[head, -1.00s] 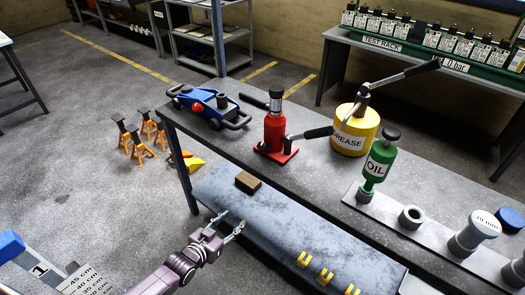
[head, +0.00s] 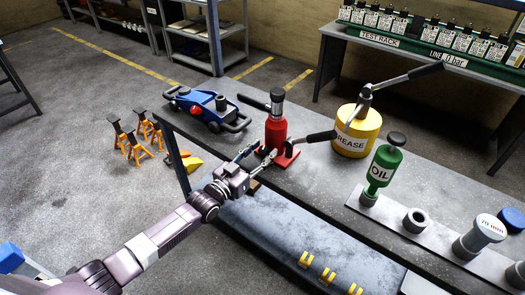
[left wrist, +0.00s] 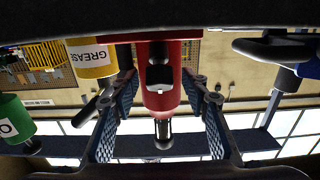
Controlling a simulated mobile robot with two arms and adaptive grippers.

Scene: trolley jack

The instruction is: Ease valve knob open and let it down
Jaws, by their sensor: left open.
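The red bottle jack (head: 276,132) stands upright on its red base on the bench. A dark knob-like part (left wrist: 160,75) shows low on its front in the left wrist view, which is upside down; I take it for the valve knob. My left gripper (head: 260,156) is open, its fingers pointing at the jack's base. In the left wrist view the fingers (left wrist: 161,108) stand either side of the jack body (left wrist: 168,98), with nothing held. I cannot tell whether they touch it. In the head view the gripper hides the knob. My right gripper is not in view.
A black-handled lever (head: 318,136) sticks out right of the jack. A blue trolley jack (head: 208,108) stands left, a yellow grease can (head: 357,130) and green oil bottle (head: 383,165) right. A wooden block (head: 254,186) is mostly hidden below my gripper.

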